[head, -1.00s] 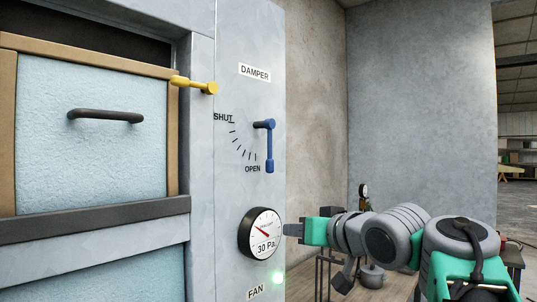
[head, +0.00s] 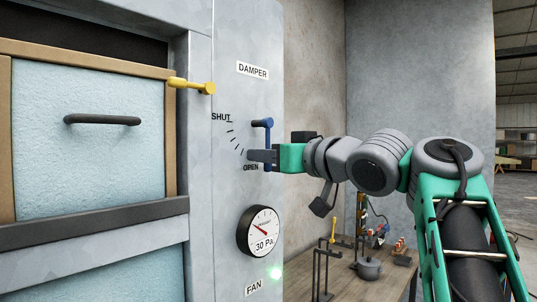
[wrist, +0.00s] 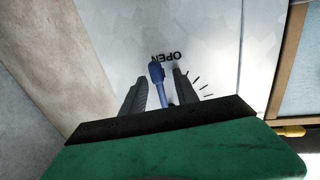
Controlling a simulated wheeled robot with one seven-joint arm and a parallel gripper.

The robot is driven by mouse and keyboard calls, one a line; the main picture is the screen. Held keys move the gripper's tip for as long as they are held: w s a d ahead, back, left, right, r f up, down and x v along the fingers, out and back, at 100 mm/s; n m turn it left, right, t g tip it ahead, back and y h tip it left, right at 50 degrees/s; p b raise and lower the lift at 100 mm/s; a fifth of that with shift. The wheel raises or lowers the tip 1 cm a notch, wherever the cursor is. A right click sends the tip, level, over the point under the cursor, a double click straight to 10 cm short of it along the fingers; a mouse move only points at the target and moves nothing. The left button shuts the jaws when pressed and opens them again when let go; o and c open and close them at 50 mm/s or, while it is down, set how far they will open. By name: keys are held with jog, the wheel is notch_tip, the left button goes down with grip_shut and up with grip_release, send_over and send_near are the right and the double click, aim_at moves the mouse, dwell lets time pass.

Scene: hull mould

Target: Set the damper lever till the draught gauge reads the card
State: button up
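The blue damper lever (head: 268,135) hangs straight down on the grey panel, at the OPEN end of its scale. My gripper (head: 262,156) is at the lever's lower end and hides part of it in the head view. In the wrist view the lever (wrist: 158,82) lies between the two open fingers of my gripper (wrist: 160,92), with a gap showing on the right side. The round draught gauge (head: 259,229) below has a red needle pointing to the upper left and the marking 30 Pa. No separate card can be made out.
A yellow latch handle (head: 192,86) sticks out at the upper left, beside a pale blue door (head: 90,150) with a dark handle. A workbench (head: 385,280) with a pot (head: 368,268) stands at the lower right.

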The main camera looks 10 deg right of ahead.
jog(key=shift+c, duration=0.6)
grip_shut()
dwell(0.8)
